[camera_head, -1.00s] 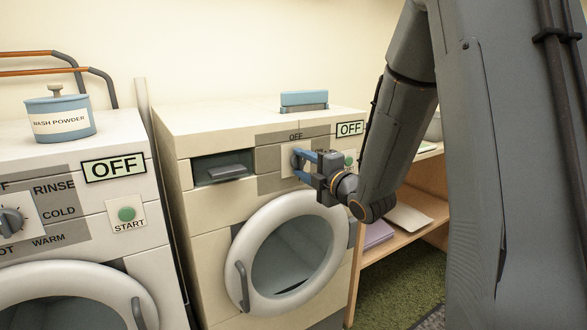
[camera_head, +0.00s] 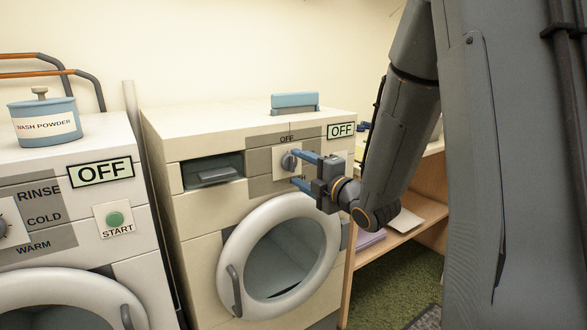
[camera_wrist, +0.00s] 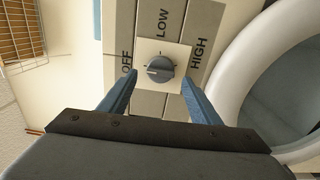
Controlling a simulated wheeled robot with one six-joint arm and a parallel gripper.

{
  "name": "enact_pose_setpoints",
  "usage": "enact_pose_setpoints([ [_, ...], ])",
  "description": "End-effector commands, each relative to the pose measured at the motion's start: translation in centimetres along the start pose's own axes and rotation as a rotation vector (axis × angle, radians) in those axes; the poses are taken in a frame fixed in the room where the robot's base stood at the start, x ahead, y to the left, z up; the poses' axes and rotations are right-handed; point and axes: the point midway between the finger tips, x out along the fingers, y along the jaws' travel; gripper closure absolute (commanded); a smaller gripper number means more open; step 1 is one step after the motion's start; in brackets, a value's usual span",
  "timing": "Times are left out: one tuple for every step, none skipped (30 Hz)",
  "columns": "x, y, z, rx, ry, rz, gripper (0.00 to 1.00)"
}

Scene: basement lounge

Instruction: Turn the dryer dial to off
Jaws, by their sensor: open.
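The dryer (camera_head: 205,235) is the cream machine on the right in the head view. Its grey round dial (camera_head: 290,161) sits on a pale plate below the word OFF. In the wrist view the dial (camera_wrist: 160,69) has OFF at left, LOW at top and HIGH at right; its white mark points left, towards the OFF side. The dryer's display (camera_head: 341,130) reads OFF. My gripper (camera_head: 298,168) is open and empty in front of the dial. In the wrist view its blue fingers (camera_wrist: 159,78) stand either side of the dial's lower part, apart from it.
A washer (camera_head: 130,265) with its own OFF display and a wash powder tin (camera_head: 44,120) stands at left. A blue and grey object (camera_head: 295,103) lies on the dryer top. The dryer's round door (camera_head: 229,262) is below the dial. A wooden shelf (camera_head: 425,215) stands at right.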

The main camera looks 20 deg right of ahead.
Motion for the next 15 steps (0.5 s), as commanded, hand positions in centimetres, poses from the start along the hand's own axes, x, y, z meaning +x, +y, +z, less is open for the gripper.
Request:
enact_pose_setpoints([
  [-1.0, 0.1, 0.2, -0.001, -0.004, 0.002, 0.43],
  [-1.5, 0.0, 0.1, 0.0, -0.003, 0.001, 0.43],
  [-2.1, 0.0, 0.1, 0.0, -0.003, 0.001, 0.43],
  [-2.6, 0.0, 0.1, 0.0, -0.004, 0.001, 0.43],
  [-3.1, 0.0, 0.2, 0.0, -0.005, 0.001, 0.43],
  [-3.6, 0.0, 0.2, -0.001, -0.004, 0.001, 0.43],
  [-3.9, 0.0, 0.2, -0.001, -0.004, 0.001, 0.43],
  [-4.2, 0.0, 0.2, -0.001, -0.004, 0.001, 0.43],
  [-4.5, 0.0, 0.2, -0.001, -0.004, 0.001, 0.43],
  [-4.7, 0.1, 0.1, -0.001, -0.004, 0.002, 0.43],
  [-4.8, 0.1, 0.1, -0.001, -0.004, 0.002, 0.43],
  [-5.0, 0.1, 0.1, -0.001, -0.003, 0.002, 0.43],
  [-5.0, 0.1, 0.1, -0.001, -0.003, 0.002, 0.43],
  [-5.0, 0.1, 0.1, -0.001, -0.003, 0.002, 0.43],
  [-5.1, 0.1, 0.1, -0.001, -0.002, 0.002, 0.43],
])
